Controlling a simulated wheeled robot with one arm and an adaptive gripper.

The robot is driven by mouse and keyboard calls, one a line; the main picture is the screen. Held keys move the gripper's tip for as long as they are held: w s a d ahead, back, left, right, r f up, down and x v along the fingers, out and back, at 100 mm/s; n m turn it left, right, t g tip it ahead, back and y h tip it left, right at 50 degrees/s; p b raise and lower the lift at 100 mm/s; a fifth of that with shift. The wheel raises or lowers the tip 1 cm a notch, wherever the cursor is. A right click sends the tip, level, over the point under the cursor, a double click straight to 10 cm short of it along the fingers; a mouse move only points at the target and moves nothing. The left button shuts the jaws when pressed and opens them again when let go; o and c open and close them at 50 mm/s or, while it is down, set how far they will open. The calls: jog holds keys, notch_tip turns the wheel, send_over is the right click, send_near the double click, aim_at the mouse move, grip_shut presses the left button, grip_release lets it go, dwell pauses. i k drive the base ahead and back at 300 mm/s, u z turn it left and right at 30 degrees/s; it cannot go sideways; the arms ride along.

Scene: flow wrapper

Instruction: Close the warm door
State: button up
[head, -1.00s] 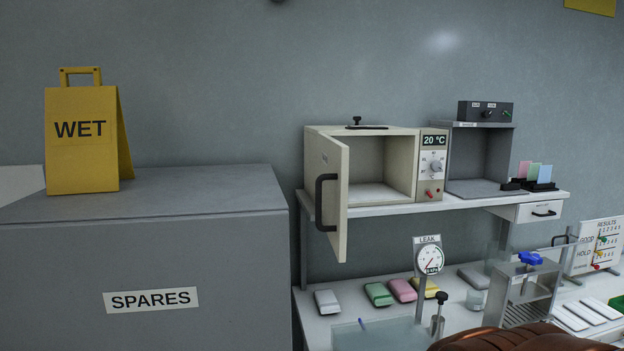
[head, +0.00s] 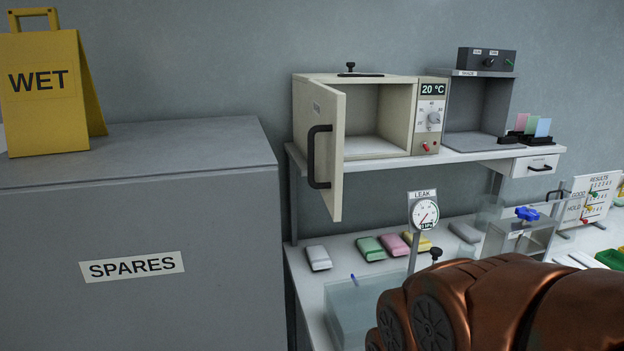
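The warm cabinet (head: 300,120) is a cream box on the upper shelf, with a 20 °C display (head: 433,89) and a dial on its right side. Its door (head: 332,185) stands wide open, hinged at the left and swung out toward me. A dark bar handle (head: 312,157) is on the door's outer face. The inside of the cabinet looks empty. My copper-coloured arm shows at the lower right, below and apart from the door. My gripper's fingers are not in view.
A grey SPARES cabinet (head: 180,220) with a yellow WET sign (head: 45,95) fills the left. Below the shelf (head: 470,157), the bench holds a LEAK gauge (head: 424,214), a clear tank (head: 362,300), coloured packs (head: 370,248) and a blue-knobbed fixture (head: 527,214). The space before the door looks clear.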

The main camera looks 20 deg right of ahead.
aim_at(326, 105)
jog(key=u, duration=0.5)
jog(key=k, duration=1.2)
jog(key=u, duration=0.55)
jog(key=i, duration=0.8)
jog(key=u, duration=0.65)
